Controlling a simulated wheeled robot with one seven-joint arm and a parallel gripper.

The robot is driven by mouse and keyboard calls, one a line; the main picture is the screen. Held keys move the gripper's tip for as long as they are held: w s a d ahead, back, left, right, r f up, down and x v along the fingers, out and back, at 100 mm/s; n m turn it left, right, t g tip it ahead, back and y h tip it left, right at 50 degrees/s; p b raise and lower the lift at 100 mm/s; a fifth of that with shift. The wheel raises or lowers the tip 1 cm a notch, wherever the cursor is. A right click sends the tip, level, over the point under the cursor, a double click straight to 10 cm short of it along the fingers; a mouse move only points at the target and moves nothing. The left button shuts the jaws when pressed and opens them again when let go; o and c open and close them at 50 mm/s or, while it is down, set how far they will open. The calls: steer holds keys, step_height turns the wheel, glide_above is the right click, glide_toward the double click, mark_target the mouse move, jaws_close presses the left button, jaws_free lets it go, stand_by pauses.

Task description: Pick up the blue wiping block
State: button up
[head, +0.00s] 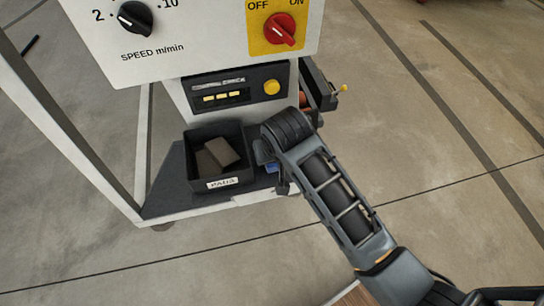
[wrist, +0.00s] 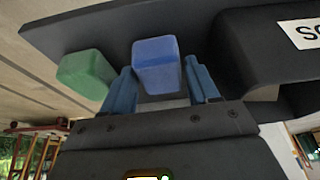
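The blue wiping block (wrist: 157,63) shows in the wrist view, on the dark shelf surface, between the two blue fingers of my gripper (wrist: 160,68). The left finger overlaps the block's left edge in the picture, and a thin gap shows between the block and the right finger. The fingers look open around it, and I see no firm grip. In the head view my wrist hides most of this spot. A small blue patch (head: 271,168) shows beside it, and I cannot tell whether it is the block or a finger.
A green block (wrist: 87,74) lies left of the blue one in the wrist view. A dark labelled bin (wrist: 262,45) is close on the right. In the head view, a black bin (head: 223,183) holds brownish pads on the dark shelf (head: 165,190), below the control panel (head: 210,30).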

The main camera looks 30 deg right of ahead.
steer(key=c, duration=0.7)
steer(key=shift+r, duration=0.1)
steer(key=shift+r, duration=0.55)
step_height(320, 180, up, 3)
steer(key=shift+f, duration=0.1)
steer(key=s+d+r, duration=0.2)
steer(key=d, duration=0.1)
steer(key=s+d+r, duration=0.2)
steer(key=d, duration=0.1)
steer(key=s+d+r, duration=0.3)
steer(key=shift+s+d, duration=0.1)
